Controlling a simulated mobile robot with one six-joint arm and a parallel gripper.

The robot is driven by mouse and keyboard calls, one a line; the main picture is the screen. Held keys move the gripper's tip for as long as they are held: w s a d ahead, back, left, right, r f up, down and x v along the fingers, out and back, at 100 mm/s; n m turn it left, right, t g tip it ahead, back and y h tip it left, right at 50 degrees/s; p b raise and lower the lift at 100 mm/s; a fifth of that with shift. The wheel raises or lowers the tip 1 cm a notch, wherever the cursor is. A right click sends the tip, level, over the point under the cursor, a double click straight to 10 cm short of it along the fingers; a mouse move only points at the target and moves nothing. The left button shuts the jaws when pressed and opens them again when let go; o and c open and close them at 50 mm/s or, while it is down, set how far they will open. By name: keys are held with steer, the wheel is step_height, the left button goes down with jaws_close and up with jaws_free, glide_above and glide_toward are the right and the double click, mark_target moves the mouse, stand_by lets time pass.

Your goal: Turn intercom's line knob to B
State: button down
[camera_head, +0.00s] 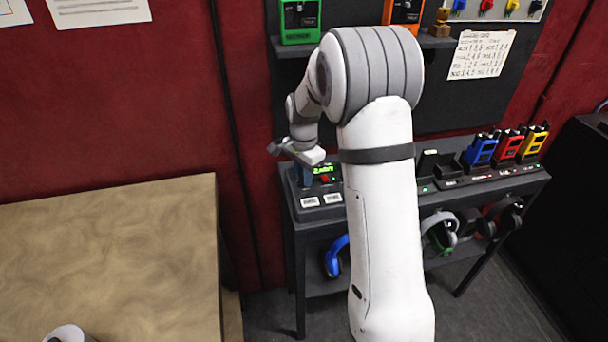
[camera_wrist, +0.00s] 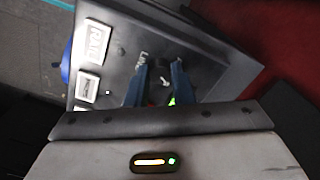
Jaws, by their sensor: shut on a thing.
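The intercom (camera_head: 318,212) is a dark box with a lit green display and two white buttons, on the left end of the shelf table. It fills the upper middle of the wrist view (camera_wrist: 125,75). The line knob (camera_wrist: 160,73) is a small dark knob between my blue-grey fingers. My gripper (camera_wrist: 160,85) is shut on it, pointing down at the panel; in the head view my gripper (camera_head: 304,178) is over the intercom's left part. Lettering beside the knob is partly covered by a finger. I cannot read which letter the knob points to.
Blue (camera_head: 480,150), red (camera_head: 507,146) and yellow (camera_head: 534,141) radios stand in chargers at the table's right. A tan board-like surface (camera_head: 110,260) is at the left. My arm hides the table's middle.

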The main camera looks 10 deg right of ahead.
steer(key=c, duration=1.3)
jaws_free()
steer(key=shift+o, duration=0.2)
step_height(320, 180, up, 8)
steer(key=shift+f+b, duration=0.1)
steer(key=shift+b, duration=0.25)
steer(key=s+r+n+t, duration=0.1)
steer(key=s+r+n, duration=0.2)
steer(key=s, duration=0.4)
steer(key=s+r+n+t, duration=0.1)
steer(key=s+r+n, duration=0.25)
steer(key=s, duration=0.45)
steer(key=s+f+n+t, duration=0.1)
steer(key=s+n, duration=0.4)
steer(key=s, duration=0.8)
steer(key=shift+s+a+f+n, duration=0.15)
steer(key=shift+s+f+n, duration=0.1)
steer(key=shift+s+n, duration=0.15)
